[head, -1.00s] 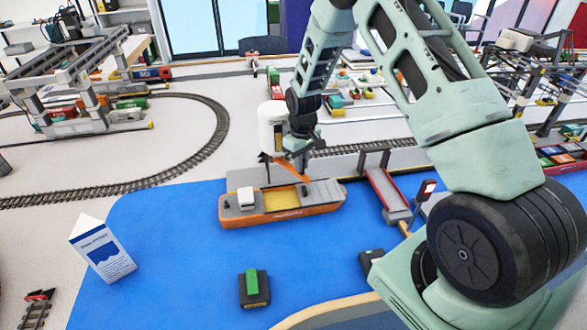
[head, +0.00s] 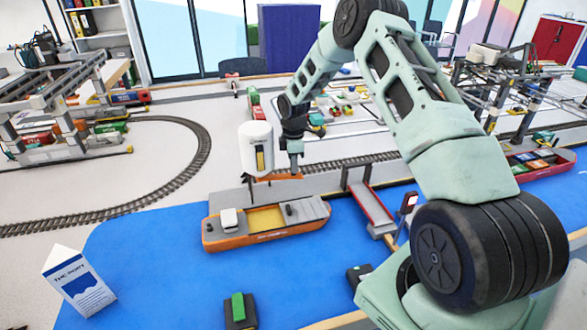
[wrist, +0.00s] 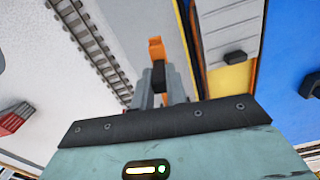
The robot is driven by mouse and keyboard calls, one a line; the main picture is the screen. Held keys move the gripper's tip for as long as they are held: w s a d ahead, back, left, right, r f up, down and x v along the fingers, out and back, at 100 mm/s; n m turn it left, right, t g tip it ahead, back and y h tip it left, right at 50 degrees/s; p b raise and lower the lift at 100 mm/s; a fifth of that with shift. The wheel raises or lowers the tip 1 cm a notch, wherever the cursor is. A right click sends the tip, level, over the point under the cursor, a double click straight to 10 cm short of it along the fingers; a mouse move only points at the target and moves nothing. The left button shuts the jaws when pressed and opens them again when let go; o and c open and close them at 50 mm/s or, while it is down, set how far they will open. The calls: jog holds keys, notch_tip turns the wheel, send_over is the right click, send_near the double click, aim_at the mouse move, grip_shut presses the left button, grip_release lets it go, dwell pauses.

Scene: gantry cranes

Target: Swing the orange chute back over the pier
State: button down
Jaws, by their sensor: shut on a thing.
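The white silo (head: 256,150) stands on the grey pier (head: 230,197) behind the ship. The orange chute (head: 272,177) runs rightward from near the silo's foot, roughly along the pier, above its grey strip rather than over the ship's hold. My gripper (head: 295,172) is shut on the chute near its right end. In the wrist view, the orange chute (wrist: 155,47) sticks out beyond the closed fingers (wrist: 158,92) over the grey pier surface.
The orange ship (head: 215,238) with its yellow hold (head: 266,220) floats on blue water beside the pier. A railway track (head: 340,165) runs behind. A red-railed ramp (head: 370,207) stands to the right. A white sign (head: 78,285) stands at lower left.

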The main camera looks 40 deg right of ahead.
jog(key=shift+w+d+n, duration=0.3)
jog(key=shift+w+n, duration=0.35)
jog(key=shift+n, duration=0.15)
jog(key=shift+w+r, duration=0.1)
jog(key=c, duration=1.4)
grip_release()
notch_tip(320, 180, up, 17)
jog(key=b, duration=0.3)
jog(key=shift+r, duration=0.15)
